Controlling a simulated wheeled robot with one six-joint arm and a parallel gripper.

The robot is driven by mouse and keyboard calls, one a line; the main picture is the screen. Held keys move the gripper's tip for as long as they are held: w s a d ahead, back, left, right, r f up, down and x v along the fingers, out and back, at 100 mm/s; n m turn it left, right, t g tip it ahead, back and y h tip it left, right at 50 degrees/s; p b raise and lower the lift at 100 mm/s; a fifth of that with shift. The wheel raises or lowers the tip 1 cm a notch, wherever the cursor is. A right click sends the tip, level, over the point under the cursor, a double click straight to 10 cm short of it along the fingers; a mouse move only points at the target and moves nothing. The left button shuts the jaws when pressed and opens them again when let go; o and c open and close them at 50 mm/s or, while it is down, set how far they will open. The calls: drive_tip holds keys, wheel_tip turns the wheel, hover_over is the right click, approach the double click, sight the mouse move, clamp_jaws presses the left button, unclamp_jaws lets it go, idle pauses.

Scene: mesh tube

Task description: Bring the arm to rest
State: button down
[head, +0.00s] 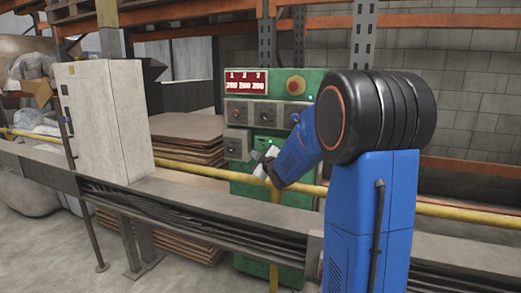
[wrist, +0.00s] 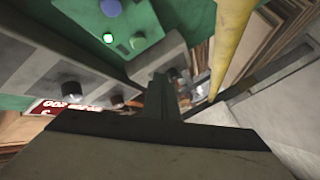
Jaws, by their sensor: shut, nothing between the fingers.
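My arm is blue with a black joint and stands at the right of the head view. It reaches left and down toward a green control panel (head: 258,115). My gripper (head: 262,160) is small and dark here, in front of the panel's lower part. In the wrist view my gripper (wrist: 158,95) points away from the camera, its fingers together with nothing seen between them. The panel's green face (wrist: 85,12) shows there with a lit green button (wrist: 108,38). I cannot tell whether the fingertips touch anything.
A yellow rail (head: 185,157) runs close by the gripper and also shows in the wrist view (wrist: 232,40). A grey beam (head: 215,207) crosses in front, with a pale cabinet (head: 125,120) on it. Stacked brown sheets (head: 187,135) lie behind. The panel has a red display (head: 246,83) and knobs.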

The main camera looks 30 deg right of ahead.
idle(0.8)
drive_tip(key=s+a+f+m+g, duration=0.3)
drive_tip(key=s+a, duration=0.4)
drive_tip(key=s, duration=0.9)
drive_tip(key=s+a+f+m+g+y, duration=0.1)
drive_tip(key=s+a+f+g, duration=0.4)
drive_tip(key=s, duration=1.2)
drive_tip(key=s+a+f+m+g, duration=0.4)
drive_tip(key=s+a, duration=0.4)
drive_tip(key=s, duration=0.8)
drive_tip(key=shift+s+a+m+y, duration=0.3)
drive_tip(key=shift+a+y, duration=0.05)
drive_tip(key=shift+y, duration=0.05)
drive_tip(key=shift+w, duration=0.1)
